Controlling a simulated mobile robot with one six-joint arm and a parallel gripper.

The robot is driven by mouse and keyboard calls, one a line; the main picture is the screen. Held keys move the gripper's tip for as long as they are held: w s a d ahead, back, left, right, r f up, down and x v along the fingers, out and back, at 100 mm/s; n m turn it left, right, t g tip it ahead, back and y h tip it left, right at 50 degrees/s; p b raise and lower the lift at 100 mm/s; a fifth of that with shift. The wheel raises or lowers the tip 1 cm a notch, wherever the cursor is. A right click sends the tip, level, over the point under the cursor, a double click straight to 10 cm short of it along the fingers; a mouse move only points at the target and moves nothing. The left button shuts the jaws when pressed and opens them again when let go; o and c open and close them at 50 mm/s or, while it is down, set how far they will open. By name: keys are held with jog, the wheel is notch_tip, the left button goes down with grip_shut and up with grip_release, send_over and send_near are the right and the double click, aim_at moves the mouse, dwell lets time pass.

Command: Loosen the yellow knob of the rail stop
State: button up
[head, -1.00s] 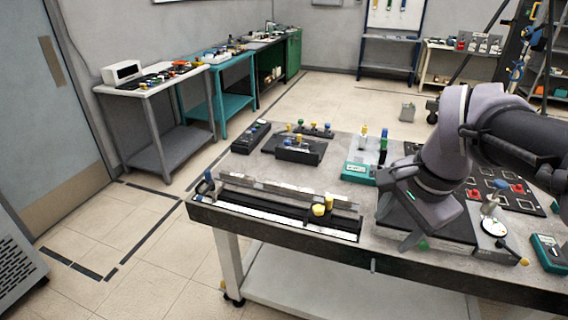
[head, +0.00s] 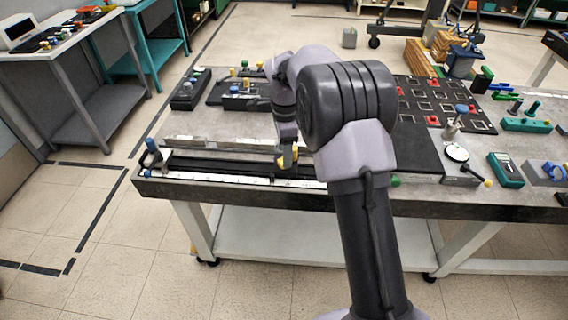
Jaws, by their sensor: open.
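The rail (head: 215,176), a long dark bar with a pale scale strip, lies along the front left edge of the table. The yellow knob (head: 281,162) of the rail stop shows at the rail's right part, mostly covered by my gripper. My gripper (head: 288,158) points down right at the knob and is open. Whether its fingers stand around the knob or touch it cannot be told. The stop's body is hidden behind my gripper and arm.
Behind the rail are dark blocks with coloured knobs (head: 190,88).

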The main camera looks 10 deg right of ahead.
notch_tip(320, 180, down, 3)
jog(key=shift+r+b, duration=0.15)
jog(key=shift+b, duration=0.15)
grip_shut()
